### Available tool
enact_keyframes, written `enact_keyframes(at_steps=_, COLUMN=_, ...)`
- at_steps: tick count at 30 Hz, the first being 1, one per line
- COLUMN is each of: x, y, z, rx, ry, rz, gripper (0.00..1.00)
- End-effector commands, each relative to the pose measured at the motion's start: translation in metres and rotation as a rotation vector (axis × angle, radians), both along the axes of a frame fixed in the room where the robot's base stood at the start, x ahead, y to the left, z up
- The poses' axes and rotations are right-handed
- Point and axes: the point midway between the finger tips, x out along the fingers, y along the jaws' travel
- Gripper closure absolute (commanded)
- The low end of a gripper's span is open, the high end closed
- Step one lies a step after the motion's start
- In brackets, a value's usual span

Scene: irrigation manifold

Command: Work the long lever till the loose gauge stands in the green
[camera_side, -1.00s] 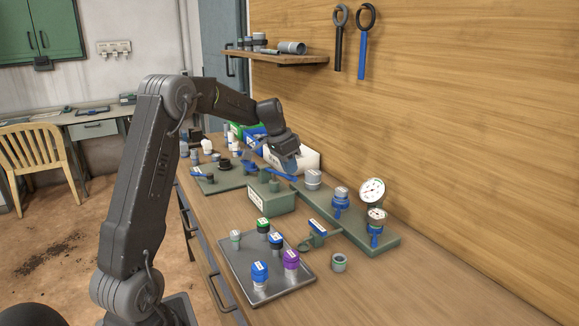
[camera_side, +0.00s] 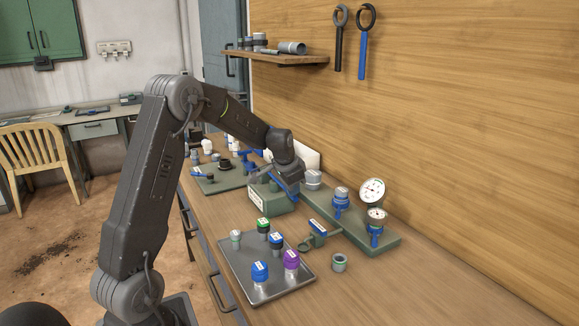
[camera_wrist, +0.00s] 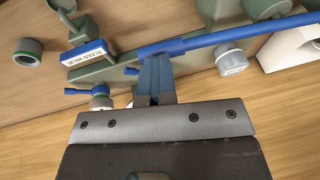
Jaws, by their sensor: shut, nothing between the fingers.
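The long blue lever (camera_wrist: 215,40) crosses the wrist view above the bench, its near end close to my fingertips. My gripper (camera_wrist: 155,68) is shut and empty, its fingertips against or just beside the lever; contact is unclear. In the side view my gripper (camera_side: 287,185) is over the green block (camera_side: 268,197), with a blue bar at its fingers.
A blue bleed valve tag (camera_wrist: 90,53) lies left of my fingers. A metal tray (camera_side: 249,285) with several coloured caps stands in front, and a loose ring (camera_side: 339,263) lies right of it. The wooden wall closes the back. The bench's near right is clear.

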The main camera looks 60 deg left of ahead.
Motion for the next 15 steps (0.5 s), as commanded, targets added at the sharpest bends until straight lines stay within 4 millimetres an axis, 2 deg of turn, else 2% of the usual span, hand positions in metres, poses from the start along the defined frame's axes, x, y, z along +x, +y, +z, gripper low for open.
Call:
enact_keyframes(at_steps=1, x=-0.001, y=-0.004, z=-0.008, rx=-0.011, ry=0.014, rz=-0.003, gripper=1.00)
enact_keyframes(at_steps=2, x=-0.001, y=-0.004, z=-0.008, rx=-0.011, ry=0.014, rz=-0.003, gripper=1.00)
enact_keyframes(at_steps=7, x=-0.001, y=-0.004, z=0.005, rx=-0.009, ry=0.010, rz=-0.003, gripper=1.00)
enact_keyframes(at_steps=12, x=0.000, y=-0.004, z=0.041, rx=-0.002, ry=-0.001, rz=-0.002, gripper=1.00)
enact_keyframes(at_steps=15, x=-0.008, y=-0.009, z=0.064, rx=0.000, ry=-0.003, rz=-0.001, gripper=1.00)
